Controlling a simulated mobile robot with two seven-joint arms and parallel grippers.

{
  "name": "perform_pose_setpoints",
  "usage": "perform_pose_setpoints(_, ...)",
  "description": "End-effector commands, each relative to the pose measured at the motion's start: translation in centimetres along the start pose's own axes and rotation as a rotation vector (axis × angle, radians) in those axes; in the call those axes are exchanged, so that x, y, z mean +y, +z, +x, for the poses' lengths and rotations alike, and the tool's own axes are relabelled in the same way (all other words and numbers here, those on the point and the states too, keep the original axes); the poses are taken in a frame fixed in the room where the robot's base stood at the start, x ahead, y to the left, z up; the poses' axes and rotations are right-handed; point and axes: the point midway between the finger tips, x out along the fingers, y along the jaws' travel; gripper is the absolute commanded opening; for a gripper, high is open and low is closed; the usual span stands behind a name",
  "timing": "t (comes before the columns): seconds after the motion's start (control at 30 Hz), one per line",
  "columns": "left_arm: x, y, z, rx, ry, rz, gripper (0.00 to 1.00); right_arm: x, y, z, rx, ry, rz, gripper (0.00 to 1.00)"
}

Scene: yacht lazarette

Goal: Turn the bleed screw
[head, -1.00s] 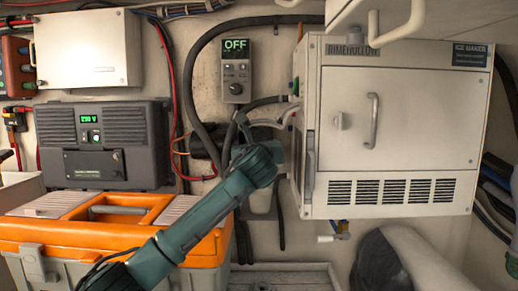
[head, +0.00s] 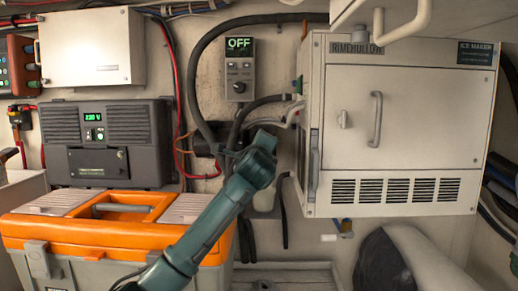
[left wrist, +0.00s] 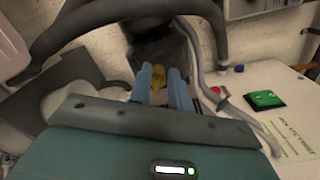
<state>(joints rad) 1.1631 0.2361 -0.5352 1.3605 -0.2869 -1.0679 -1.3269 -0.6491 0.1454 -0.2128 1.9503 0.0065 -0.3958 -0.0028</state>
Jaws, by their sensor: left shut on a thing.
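In the left wrist view, my left gripper (left wrist: 159,84) has its two blue fingers closed on a small brass-coloured piece, which looks like the bleed screw (left wrist: 158,77). A dark body lies just behind it, among hoses. In the head view my left arm comes up from the bottom, left of the ice maker (head: 400,130). The arm's wrist hides the fingers and the screw there. My right gripper is in neither view.
A grey hose (left wrist: 193,50) runs close beside the fingers, and a thick black hose (left wrist: 75,30) crosses at upper left. An orange toolbox (head: 90,232) stands at lower left. A control panel reading OFF (head: 239,70) is on the wall above.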

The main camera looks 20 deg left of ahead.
Motion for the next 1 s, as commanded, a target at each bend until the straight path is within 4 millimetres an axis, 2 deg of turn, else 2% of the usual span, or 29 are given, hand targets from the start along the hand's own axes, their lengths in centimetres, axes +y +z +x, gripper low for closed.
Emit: perform_pose_setpoints(1.0,1.2,-0.8,0.0,0.003,0.003,-0.968,0.00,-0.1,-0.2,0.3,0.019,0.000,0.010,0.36)
